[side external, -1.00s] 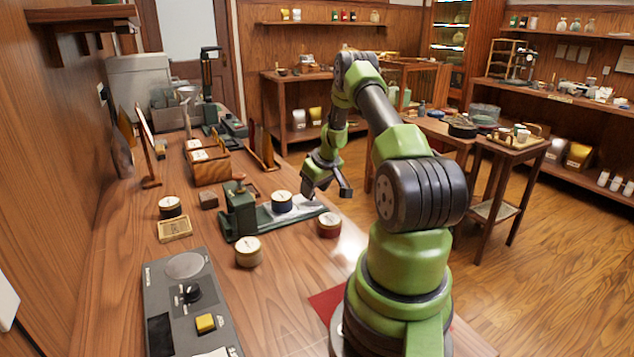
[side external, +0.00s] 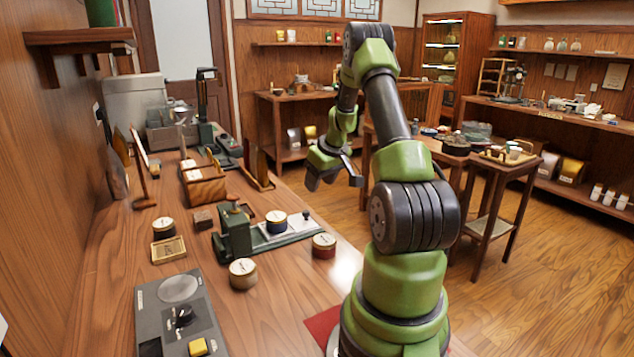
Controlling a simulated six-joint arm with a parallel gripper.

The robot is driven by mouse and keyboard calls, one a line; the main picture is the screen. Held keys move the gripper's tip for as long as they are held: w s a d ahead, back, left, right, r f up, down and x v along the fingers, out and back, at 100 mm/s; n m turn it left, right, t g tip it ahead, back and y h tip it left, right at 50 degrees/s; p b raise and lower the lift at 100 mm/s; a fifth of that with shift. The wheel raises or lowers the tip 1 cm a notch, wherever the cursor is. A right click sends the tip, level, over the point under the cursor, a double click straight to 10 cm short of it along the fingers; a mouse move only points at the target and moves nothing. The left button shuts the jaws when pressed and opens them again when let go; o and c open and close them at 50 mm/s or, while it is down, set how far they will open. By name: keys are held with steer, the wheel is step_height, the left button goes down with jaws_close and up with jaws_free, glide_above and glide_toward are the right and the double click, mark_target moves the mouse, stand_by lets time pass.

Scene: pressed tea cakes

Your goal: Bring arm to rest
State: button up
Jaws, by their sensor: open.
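My gripper (side external: 333,180) is open and empty. It hangs in the air beyond the far right part of the green press-like device (side external: 262,237), past the bench's right side in the picture. A dark round tin (side external: 276,222) sits on the device's plate.
A grey scale-like unit (side external: 178,312) with a yellow button lies at the near left. A wooden box (side external: 204,184), a small wooden tray (side external: 168,250) and another dark tin (side external: 163,227) stand on the wooden bench (side external: 290,300). A side table (side external: 502,167) with goods stands at right.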

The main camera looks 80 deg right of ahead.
steer(key=w+a+r+n+t+y, duration=0.1)
steer(key=w+a+r, duration=0.3)
steer(key=a+r, duration=0.55)
steer(key=w+a+r+t+y, duration=0.1)
steer(key=w+a+r, duration=0.2)
steer(key=a+r, duration=0.7)
steer(key=s+a+y, duration=0.1)
steer(key=s+a, duration=0.5)
steer(key=a, duration=0.3)
steer(key=s+a+n+t+y, duration=0.1)
steer(key=s+a, duration=0.4)
steer(key=a, duration=0.4)
steer(key=shift+s+f, duration=0.35)
steer(key=shift+s, duration=0.05)
